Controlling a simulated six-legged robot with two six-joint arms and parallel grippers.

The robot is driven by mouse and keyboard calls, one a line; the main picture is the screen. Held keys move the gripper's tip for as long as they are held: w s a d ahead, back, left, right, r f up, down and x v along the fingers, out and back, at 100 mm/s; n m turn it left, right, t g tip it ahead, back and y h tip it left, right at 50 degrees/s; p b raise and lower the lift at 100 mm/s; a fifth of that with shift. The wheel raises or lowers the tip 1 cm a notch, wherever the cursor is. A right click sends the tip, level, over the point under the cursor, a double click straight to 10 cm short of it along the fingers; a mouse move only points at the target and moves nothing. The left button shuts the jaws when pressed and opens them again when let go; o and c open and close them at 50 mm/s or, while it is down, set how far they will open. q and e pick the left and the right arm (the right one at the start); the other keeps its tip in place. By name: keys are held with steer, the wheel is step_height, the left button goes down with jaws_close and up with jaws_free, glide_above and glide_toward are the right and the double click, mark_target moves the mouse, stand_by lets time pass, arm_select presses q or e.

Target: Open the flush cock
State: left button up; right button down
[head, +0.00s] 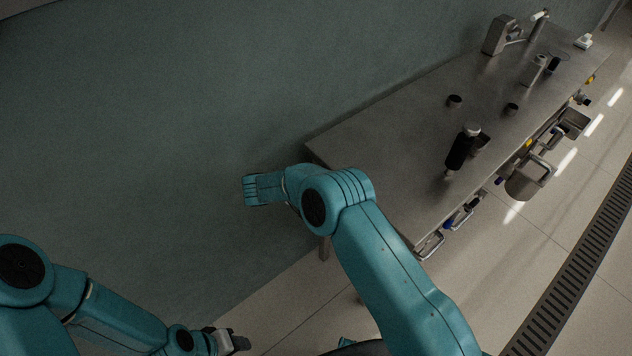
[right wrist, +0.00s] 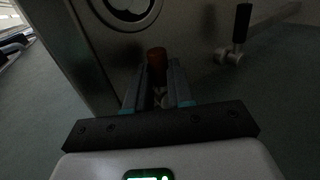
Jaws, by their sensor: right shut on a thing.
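In the right wrist view a reddish-brown handle (right wrist: 157,57) stands between the fingertips of my right gripper (right wrist: 159,78), which is shut on it. Below it, a small pale metal part (right wrist: 160,97) shows between the fingers. The frames do not make clear whether this handle is the flush cock. A valve with a black lever (right wrist: 241,25) sits to the right, apart from the gripper. In the head view my right arm reaches toward the wall past the table end, and its fingertips are not seen. My left gripper (head: 236,342) is low at the left, away from the table; its opening is unclear.
A grey metal panel (right wrist: 95,60) with a round dark-rimmed opening (right wrist: 128,10) stands close to my right gripper. A long metal table (head: 385,140) carries a black bottle-like item (head: 460,152) and small cups. A steel bucket (head: 527,180) hangs at its side. A floor drain (head: 575,290) runs at right.

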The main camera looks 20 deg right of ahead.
steer(key=c, duration=1)
jaws_free()
steer(key=v, duration=1.6)
steer(key=shift+b, duration=0.4)
steer(key=shift+s+a, duration=0.1)
